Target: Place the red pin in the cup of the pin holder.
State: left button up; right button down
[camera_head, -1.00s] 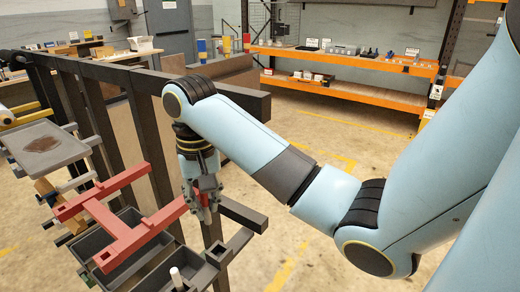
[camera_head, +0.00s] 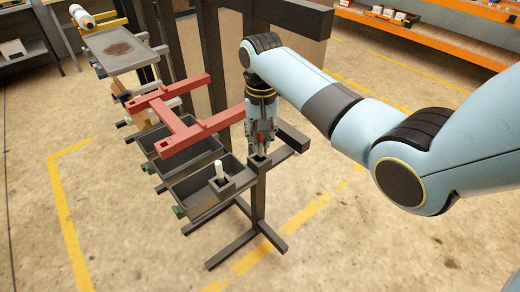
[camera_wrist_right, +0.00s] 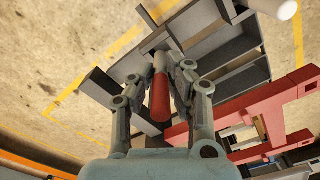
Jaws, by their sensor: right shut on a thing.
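My right gripper (camera_head: 261,146) is shut on the red pin and points down at the dark pin holder (camera_head: 282,150). In the right wrist view the red pin (camera_wrist_right: 160,98) stands between the fingers (camera_wrist_right: 172,85), with a pale tip at its far end. That tip lines up with the square cup end of the holder (camera_wrist_right: 163,42). The head view shows the gripper tips right over the cup (camera_head: 257,161). I cannot tell whether the pin tip is inside the cup or just above it. My left gripper is not in view.
A red H-shaped frame (camera_head: 181,128) lies beside the gripper, above dark trays (camera_head: 185,187). A white pin (camera_head: 219,171) stands upright in another dark holder. A grey tray with a brown stain (camera_head: 115,61) is further back. Open floor lies in front.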

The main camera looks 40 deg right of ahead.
aim_at(260, 150)
jog(key=shift+w+f, duration=0.2)
jog(key=shift+w, duration=0.1)
jog(key=shift+f, duration=2.05)
jog(key=c, duration=1.3)
grip_release()
jog(key=shift+f, duration=0.1)
notch_tip(260, 150, up, 12)
jog(key=shift+d+r, duration=0.1)
jog(key=shift+r, duration=0.05)
